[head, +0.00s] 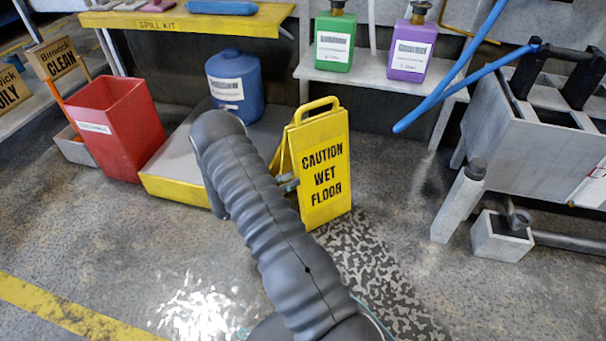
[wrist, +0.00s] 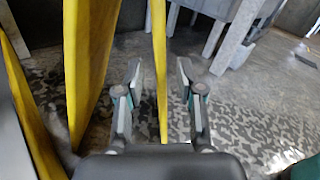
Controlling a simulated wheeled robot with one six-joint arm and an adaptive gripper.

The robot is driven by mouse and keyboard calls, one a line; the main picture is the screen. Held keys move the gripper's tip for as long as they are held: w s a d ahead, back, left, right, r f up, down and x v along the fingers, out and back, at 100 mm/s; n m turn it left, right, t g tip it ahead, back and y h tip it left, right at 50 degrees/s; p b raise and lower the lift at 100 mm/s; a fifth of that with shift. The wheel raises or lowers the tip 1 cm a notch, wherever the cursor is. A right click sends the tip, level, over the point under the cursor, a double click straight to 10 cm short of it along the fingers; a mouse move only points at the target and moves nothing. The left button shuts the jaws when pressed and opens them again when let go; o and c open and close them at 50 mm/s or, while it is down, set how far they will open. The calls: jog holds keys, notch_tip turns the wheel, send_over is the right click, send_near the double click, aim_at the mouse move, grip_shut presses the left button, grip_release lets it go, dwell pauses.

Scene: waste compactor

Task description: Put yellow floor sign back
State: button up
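The yellow floor sign (head: 325,168), reading "CAUTION WET FLOOR", stands upright as an A-frame on the floor. My gripper (head: 288,183) is at its left side, partly hidden by my arm in the head view. In the wrist view my gripper (wrist: 160,92) is open, with one finger on each side of a thin yellow panel (wrist: 158,60) of the sign, seen edge-on. Gaps show between the fingers and this panel. The sign's other panel (wrist: 90,60) lies left of the fingers.
A grey platform with a yellow edge (head: 173,190) holds a blue drum (head: 235,85) behind the sign. A red bin (head: 118,128) stands at left. A bench (head: 372,80) carries green and purple jugs. Grey machinery (head: 530,130) stands at right. The foreground floor is open, with a wet-looking patch.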

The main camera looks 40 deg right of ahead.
jog(key=s+a+r+m+g+y, duration=0.1)
jog(key=s+a+r+m+y, duration=0.25)
jog(key=r, duration=0.35)
jog(key=s+a+r+m+y, duration=0.2)
jog(key=s+r+m, duration=0.2)
jog(key=r, duration=0.3)
jog(key=s+a+r+m+g+y, duration=0.1)
jog(key=s+a+r+m+y, duration=0.2)
jog(key=r, duration=0.4)
jog(key=s+a+r+m+t+y, duration=0.9)
jog(key=s+a+r, duration=0.3)
jog(key=s+a, duration=0.3)
jog(key=shift+s+r, duration=0.2)
jog(key=shift+s, duration=1)
jog(key=shift+y, duration=0.25)
notch_tip(320, 180, up, 9)
jog(key=p, duration=0.9)
